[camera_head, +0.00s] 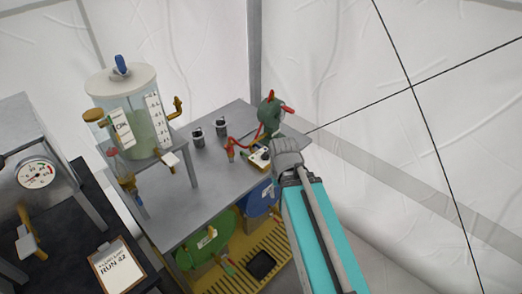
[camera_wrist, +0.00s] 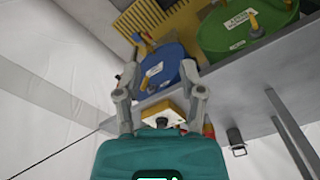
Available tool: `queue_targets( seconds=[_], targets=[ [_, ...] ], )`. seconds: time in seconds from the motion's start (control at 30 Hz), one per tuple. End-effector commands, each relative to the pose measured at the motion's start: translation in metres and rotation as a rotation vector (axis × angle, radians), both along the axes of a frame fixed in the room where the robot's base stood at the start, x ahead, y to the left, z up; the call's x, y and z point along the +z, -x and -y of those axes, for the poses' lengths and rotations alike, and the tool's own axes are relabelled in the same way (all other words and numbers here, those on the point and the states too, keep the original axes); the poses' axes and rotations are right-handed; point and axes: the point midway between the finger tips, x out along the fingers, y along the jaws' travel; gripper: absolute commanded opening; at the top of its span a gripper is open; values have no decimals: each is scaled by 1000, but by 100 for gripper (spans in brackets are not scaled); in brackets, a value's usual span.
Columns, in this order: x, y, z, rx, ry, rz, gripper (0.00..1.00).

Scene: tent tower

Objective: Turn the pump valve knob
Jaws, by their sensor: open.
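A green round fitting (camera_head: 268,113) with red handles (camera_head: 287,110) stands at the far right corner of the grey table, in the head view. A small yellow-and-white box (camera_head: 258,157) with dark parts on top sits in front of it, and also shows in the wrist view (camera_wrist: 156,112). No label shows which part is the pump valve knob. My gripper (camera_wrist: 160,72) is open, with its two fingers apart and nothing between them. In the head view my gripper (camera_head: 288,150) is beside the table's right edge, right of the box; its fingertips are hard to make out.
The grey table (camera_head: 190,215) bears a lidded clear tank (camera_head: 147,120) on a stand and two small dark cups (camera_head: 221,127). Below are a blue drum (camera_wrist: 160,66) and a green drum (camera_wrist: 240,28) on a yellow grate (camera_head: 270,240). A gauge (camera_head: 35,174) and clipboard (camera_head: 116,268) are left.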

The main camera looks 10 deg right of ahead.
Motion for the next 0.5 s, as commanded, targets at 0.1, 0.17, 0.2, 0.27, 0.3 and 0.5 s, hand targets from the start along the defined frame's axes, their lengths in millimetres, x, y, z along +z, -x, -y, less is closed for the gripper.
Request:
queue_targets(
  seconds=[0.1,0.17,0.2,0.27,0.3,0.5],
  targets=[
    [0,0,0,0,0,0,51],
    [0,0,0,0,0,0,51],
    [0,0,0,0,0,0,51],
    [0,0,0,0,0,0,51],
    [0,0,0,0,0,0,51],
    [2,-13,0,-19,0,0,51]
  ],
)
